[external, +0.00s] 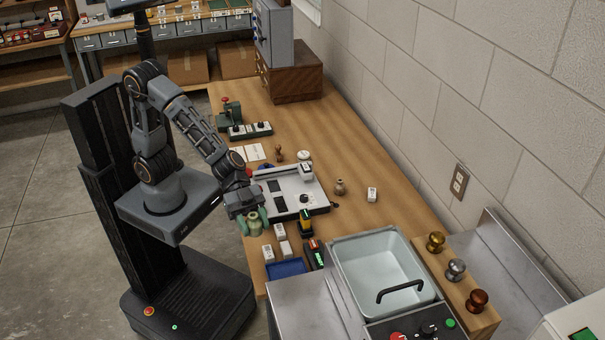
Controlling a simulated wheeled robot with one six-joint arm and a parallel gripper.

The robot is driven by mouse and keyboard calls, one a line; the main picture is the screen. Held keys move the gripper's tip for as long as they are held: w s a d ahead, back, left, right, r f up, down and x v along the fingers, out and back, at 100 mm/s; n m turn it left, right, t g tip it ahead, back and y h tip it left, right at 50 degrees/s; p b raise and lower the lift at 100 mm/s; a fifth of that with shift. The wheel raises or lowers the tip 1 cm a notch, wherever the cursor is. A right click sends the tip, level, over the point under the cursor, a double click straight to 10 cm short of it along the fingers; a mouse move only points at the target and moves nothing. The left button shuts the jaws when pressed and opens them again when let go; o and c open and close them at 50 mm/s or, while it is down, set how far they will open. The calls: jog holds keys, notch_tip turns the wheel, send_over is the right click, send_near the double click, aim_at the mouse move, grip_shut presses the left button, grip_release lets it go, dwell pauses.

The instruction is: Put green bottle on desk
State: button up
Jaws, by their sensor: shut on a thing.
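The green bottle (255,225) is pale green and looks upright at the desk's front left edge. My gripper (253,217) reaches down over it from the arm, with teal fingers on both sides of the bottle, shut on it. The bottle's upper part is partly hidden by the gripper. I cannot tell whether its base touches the desk. The wooden desk (345,225) runs along the block wall.
A grey-white panel device (287,205) lies just right of the gripper. Small white boxes (268,254), a blue tray (287,268) and a yellow-black item (306,221) are close by. A sink basin (385,262) is at lower right. Bare desk lies near the wall.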

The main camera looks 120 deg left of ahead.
jog(key=w+d+f, duration=0.2)
jog(key=w+f, duration=0.2)
jog(key=w, duration=0.4)
jog(key=b, duration=0.1)
send_over(297, 291)
jog(key=f, duration=0.2)
jog(key=s+f, duration=0.1)
jog(key=f, duration=0.1)
jog(key=shift+f, duration=0.3)
jog(key=f, duration=0.1)
jog(key=w+f, duration=0.1)
jog(key=shift+w+d+f, duration=0.1)
jog(key=shift+w+f, duration=0.05)
jog(key=shift+f, duration=0.85)
jog(key=shift+f, duration=0.15)
jog(key=o, duration=1)
jog(key=shift+f+b, duration=0.15)
jog(key=shift+b, duration=0.35)
